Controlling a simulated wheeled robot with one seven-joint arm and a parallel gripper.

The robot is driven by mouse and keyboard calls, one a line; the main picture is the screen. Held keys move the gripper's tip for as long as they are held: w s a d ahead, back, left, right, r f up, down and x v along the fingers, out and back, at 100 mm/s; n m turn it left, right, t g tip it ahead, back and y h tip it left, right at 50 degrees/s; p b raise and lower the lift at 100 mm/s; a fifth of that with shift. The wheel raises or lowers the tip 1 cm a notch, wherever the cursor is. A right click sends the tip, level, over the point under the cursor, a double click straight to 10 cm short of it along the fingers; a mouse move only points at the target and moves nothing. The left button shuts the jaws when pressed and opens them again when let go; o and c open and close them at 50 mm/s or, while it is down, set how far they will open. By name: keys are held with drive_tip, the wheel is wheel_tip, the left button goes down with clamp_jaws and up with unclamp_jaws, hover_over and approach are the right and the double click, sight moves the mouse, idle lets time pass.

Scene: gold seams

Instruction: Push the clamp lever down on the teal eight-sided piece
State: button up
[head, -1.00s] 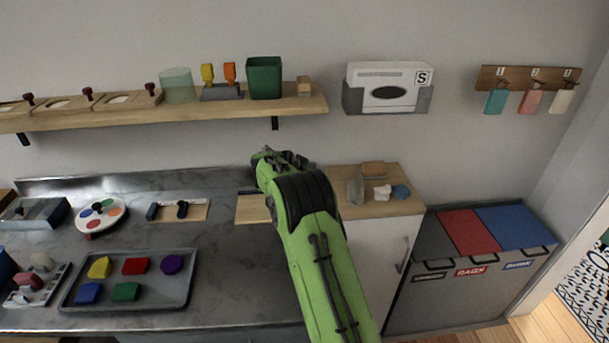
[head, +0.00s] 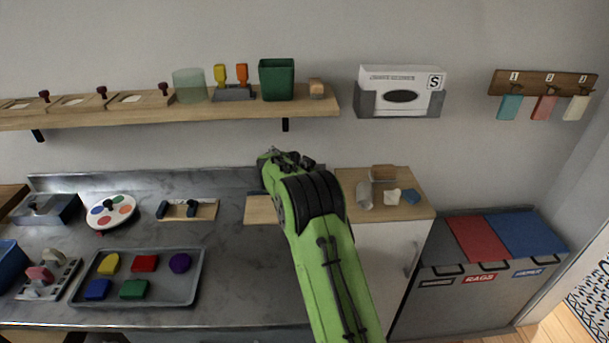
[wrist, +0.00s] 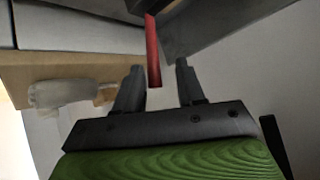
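My gripper (wrist: 160,78) is open in the wrist view, its two dark fingers apart. A thin red bar (wrist: 153,50) reaches into the gap between the fingers, with space showing on both sides. I cannot tell for sure whether this bar is the clamp lever. No teal eight-sided piece can be made out in either view. In the head view my green arm reaches toward the back of the counter and covers the spot where the gripper works. A light wooden board (head: 260,209) shows just left of the arm, partly hidden.
The grey counter (head: 235,265) holds a tray (head: 187,292) of coloured blocks, a paint wheel (head: 111,211) and a board with dark clamps (head: 203,211). Right of the arm, a wooden-topped cabinet (head: 390,211) carries small items. A shelf (head: 240,108) runs above.

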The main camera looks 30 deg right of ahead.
drive_tip(key=p+v, duration=0.1)
drive_tip(key=v, duration=1.4)
drive_tip(key=shift+f, duration=0.15)
